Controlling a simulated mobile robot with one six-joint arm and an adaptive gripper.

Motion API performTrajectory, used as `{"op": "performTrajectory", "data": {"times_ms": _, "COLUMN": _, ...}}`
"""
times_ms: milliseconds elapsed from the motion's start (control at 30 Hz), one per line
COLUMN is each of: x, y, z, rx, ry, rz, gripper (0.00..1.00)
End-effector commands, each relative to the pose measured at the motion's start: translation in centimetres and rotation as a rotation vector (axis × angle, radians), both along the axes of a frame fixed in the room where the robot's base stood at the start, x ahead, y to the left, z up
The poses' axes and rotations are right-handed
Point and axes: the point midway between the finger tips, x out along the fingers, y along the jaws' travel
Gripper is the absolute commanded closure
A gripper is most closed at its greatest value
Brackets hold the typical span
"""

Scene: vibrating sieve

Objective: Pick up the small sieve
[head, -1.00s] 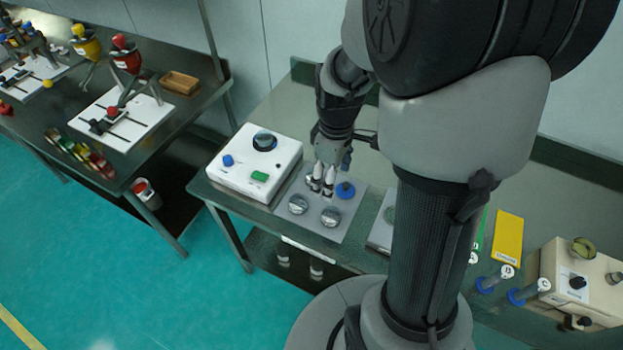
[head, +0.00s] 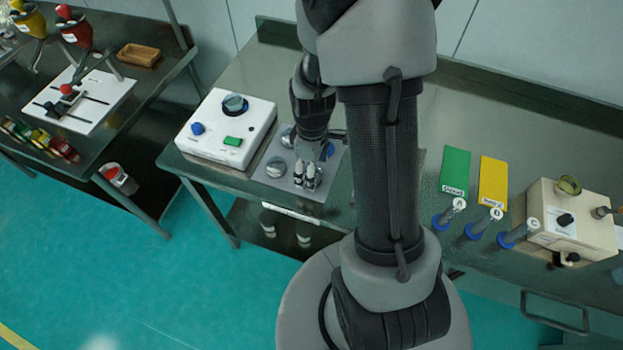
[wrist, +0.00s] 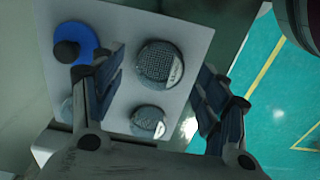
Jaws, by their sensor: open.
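A grey plate (head: 322,185) on the bench holds round metal sieves and a blue disc with a dark knob (wrist: 75,45). In the wrist view one sieve with a mesh top (wrist: 160,62) lies between my fingertips. A smaller-looking sieve (wrist: 148,120) is nearer the palm, and another (wrist: 67,108) is partly hidden by my left finger. In the head view two sieves show, one at the front left (head: 276,168). My gripper (head: 305,182) is open and empty, pointing down over the plate's front part.
A white control box (head: 225,130) stands close left of the plate. The bench's front edge is close to my gripper.

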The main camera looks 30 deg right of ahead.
Motion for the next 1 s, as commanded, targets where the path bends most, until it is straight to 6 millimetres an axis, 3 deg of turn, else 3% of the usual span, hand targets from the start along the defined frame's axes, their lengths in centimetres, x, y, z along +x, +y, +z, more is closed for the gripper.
{"op": "performTrajectory", "data": {"times_ms": 100, "x": 0.00, "y": 0.03, "z": -1.55, "rx": -0.001, "ry": 0.001, "rz": 0.001, "gripper": 0.32}}
{"op": "performTrajectory", "data": {"times_ms": 333, "x": 0.04, "y": 0.01, "z": -1.49, "rx": -0.001, "ry": -0.001, "rz": 0.001, "gripper": 0.33}}
{"op": "performTrajectory", "data": {"times_ms": 1000, "x": 0.04, "y": 0.01, "z": -1.47, "rx": -0.001, "ry": -0.001, "rz": 0.001, "gripper": 0.78}}
